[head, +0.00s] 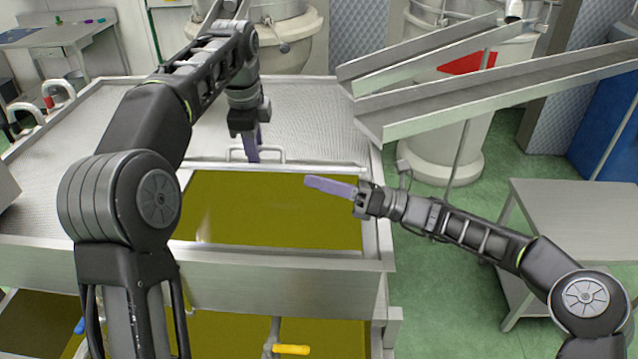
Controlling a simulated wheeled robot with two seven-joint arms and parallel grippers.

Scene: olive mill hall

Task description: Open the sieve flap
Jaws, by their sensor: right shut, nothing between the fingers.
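The sieve flap (190,125) looks like the wide perforated metal sheet on top of the steel tank. It lies about flat, its front edge beside a pool of olive-green liquid (270,215). A bar handle (275,149) stands near that edge. My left gripper (253,150) points down at the handle, its purple fingers overlapping the handle's middle in the head view. I cannot tell whether they are closed around the bar. My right gripper (312,182) is shut and empty, pointing left above the liquid near the tank's right side.
Steel chutes (480,95) slope over the tank's back right corner, near a pale round vessel (455,150). A steel table (575,210) stands at the right. A yellow-handled valve (291,349) is at the front below. Green floor (435,280) shows between tank and table.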

